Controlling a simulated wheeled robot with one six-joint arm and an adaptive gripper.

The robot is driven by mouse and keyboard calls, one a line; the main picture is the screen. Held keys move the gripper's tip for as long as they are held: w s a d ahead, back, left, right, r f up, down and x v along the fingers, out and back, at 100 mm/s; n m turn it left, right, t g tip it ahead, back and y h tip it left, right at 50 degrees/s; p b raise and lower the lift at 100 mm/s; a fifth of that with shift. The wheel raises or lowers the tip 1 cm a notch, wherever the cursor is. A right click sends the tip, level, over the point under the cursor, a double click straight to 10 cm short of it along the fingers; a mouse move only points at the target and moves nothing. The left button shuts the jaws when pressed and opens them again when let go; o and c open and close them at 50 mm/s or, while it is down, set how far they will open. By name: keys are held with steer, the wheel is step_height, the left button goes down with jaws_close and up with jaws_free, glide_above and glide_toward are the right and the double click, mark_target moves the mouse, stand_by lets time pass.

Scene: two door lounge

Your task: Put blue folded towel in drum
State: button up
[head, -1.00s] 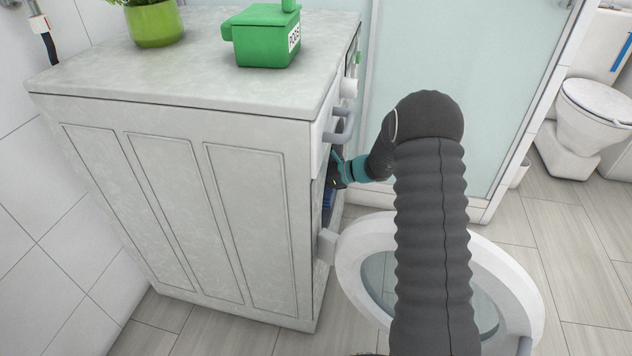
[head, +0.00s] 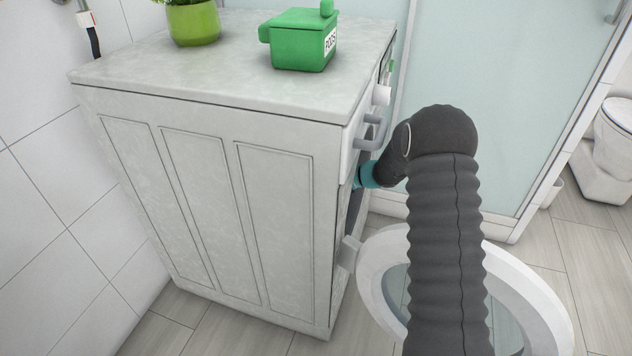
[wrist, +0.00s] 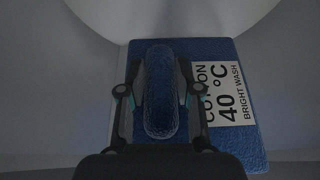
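The blue folded towel (wrist: 222,145) is a flat dark blue block with a white printed label and a raised rounded blue grip (wrist: 160,95) on top. In the wrist view it is inside the pale, dim drum (wrist: 75,75). My gripper (wrist: 160,75) has one finger on each side of the raised grip, close against it, and appears shut on it. Whether the towel rests on the drum floor cannot be told. In the head view my arm reaches into the washing machine (head: 215,210) from its front; the towel and fingertips are hidden there.
The round machine door (head: 545,300) stands open beneath my arm. A green box (head: 300,45) and a green plant pot (head: 194,24) stand on the machine top. A glass shower panel (head: 490,90) is behind my arm. A toilet (head: 612,140) is at the far right.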

steer(key=o, duration=0.4)
steer(key=shift+o, duration=0.2)
steer(key=shift+v, duration=3.8)
